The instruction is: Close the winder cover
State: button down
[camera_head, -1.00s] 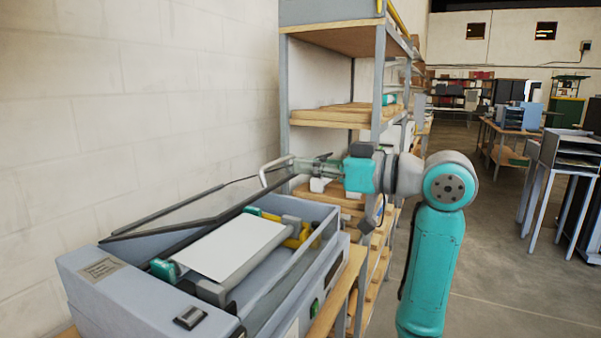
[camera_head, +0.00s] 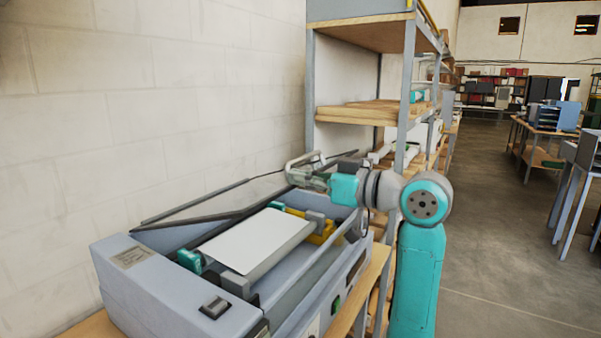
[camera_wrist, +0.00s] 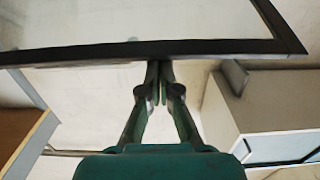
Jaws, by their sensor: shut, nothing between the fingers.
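The winder cover (camera_head: 247,203) is a clear panel in a dark frame. It stands raised and tilted over the grey laminator (camera_head: 160,290), with the winder bay open below it. In the wrist view, the cover's dark edge bar (camera_wrist: 150,50) crosses the upper part of the picture. My gripper (camera_head: 290,175) is at the right end of the cover. In the wrist view, my gripper (camera_wrist: 160,68) is shut and empty, its fingertips at the lower edge of the bar. I cannot tell whether they touch it.
A white sheet (camera_head: 257,240) lies over the open bay, with yellow and teal parts near its ends. A metal rack with wooden shelves (camera_head: 368,113) stands behind the laminator. A pale block wall (camera_head: 120,110) closes the left side. Open floor (camera_head: 480,230) lies to the right.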

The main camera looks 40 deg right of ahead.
jog(key=s+d+f+t, duration=0.1)
jog(key=s+f, duration=0.2)
jog(key=f, duration=0.9)
jog(key=shift+y, duration=0.3)
